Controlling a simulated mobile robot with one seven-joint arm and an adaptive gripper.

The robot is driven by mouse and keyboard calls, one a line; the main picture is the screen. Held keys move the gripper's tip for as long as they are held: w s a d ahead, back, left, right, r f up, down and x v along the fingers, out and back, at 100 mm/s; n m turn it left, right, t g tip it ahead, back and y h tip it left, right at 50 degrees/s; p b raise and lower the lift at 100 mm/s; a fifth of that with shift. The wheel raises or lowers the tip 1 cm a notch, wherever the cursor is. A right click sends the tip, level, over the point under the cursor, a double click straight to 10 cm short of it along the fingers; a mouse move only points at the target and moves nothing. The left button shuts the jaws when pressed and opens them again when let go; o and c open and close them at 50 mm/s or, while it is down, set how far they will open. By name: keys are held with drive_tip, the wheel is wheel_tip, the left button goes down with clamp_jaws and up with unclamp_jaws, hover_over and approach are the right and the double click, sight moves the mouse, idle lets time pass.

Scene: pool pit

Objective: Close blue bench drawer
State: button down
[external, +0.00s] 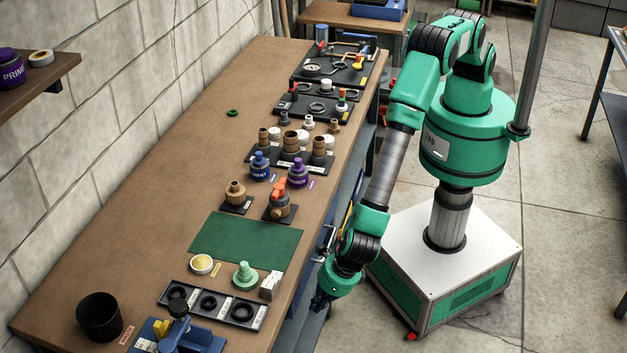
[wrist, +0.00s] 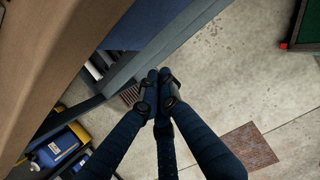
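The blue bench drawer (wrist: 128,72) shows in the wrist view as a blue-grey panel and rim sticking out from under the brown bench top (wrist: 65,60). It looks pulled out, with dark blue inside, but how far is unclear. In the external view the drawer is mostly hidden by the bench edge and my arm. My gripper (wrist: 159,76) has its dark fingers together with nothing between them. The fingertips appear close to the drawer's outer edge; I cannot tell whether they touch. In the external view my gripper (external: 319,303) hangs low beside the bench's right side.
The bench top (external: 185,150) carries fittings, bottles, a green mat (external: 245,241), a black cup (external: 99,317) and a blue vise (external: 185,338). A blue and yellow case (wrist: 58,147) sits low under the bench. The floor (external: 560,220) right of my base is open.

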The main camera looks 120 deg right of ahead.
drive_tip(key=p+v, duration=0.1)
drive_tip(key=v, duration=0.9)
drive_tip(key=shift+w, duration=0.15)
drive_tip(key=shift+d, duration=0.1)
drive_tip(key=shift+r, duration=0.1)
